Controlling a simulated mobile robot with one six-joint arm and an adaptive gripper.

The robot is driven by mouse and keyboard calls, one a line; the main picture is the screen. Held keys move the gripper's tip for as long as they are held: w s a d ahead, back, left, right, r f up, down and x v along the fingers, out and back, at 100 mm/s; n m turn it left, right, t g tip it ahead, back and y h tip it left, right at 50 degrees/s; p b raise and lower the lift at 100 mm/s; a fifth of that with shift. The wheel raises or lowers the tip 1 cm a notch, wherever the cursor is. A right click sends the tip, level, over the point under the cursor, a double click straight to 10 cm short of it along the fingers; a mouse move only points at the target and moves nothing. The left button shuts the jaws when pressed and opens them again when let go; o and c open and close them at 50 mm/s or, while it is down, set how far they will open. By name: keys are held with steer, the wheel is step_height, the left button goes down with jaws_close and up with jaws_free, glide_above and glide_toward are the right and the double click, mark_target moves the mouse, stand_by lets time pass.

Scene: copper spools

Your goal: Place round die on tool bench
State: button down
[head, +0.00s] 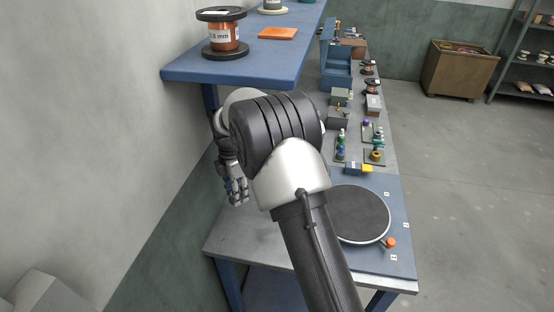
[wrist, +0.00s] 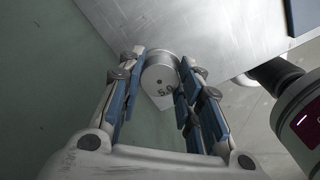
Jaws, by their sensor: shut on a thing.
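The round die (wrist: 161,76) is a silver metal cylinder with a dark "5.0" mark, in the middle of the wrist view. My gripper (wrist: 160,60) is shut on it, with blue-padded fingers on both sides. In the head view my gripper (head: 238,198) points down beside the left wall, over the left side of the tool bench; the die cannot be made out there. The tool bench (head: 240,232) has a bare grey metal top at its near left. Its top also shows in the wrist view (wrist: 225,30), beyond the die. I cannot tell the height gap between them.
A blue shelf (head: 235,68) with copper spools (head: 223,36) and an orange item (head: 278,33) overhangs the bench at the left. A dark round disc (head: 360,213) on a blue plate lies right of my arm. Small trays (head: 374,157) and boxes fill the far bench.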

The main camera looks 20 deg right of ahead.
mark_target(241, 219)
step_height(241, 219, down, 10)
steer(key=b, duration=0.3)
steer(key=shift+f, duration=0.1)
steer(key=c, duration=1.2)
jaws_free()
steer(key=shift+o, duration=0.2)
step_height(241, 219, up, 8)
steer(key=shift+f+p, duration=0.1)
steer(key=shift+p, duration=1.05)
steer(key=shift+s, duration=0.1)
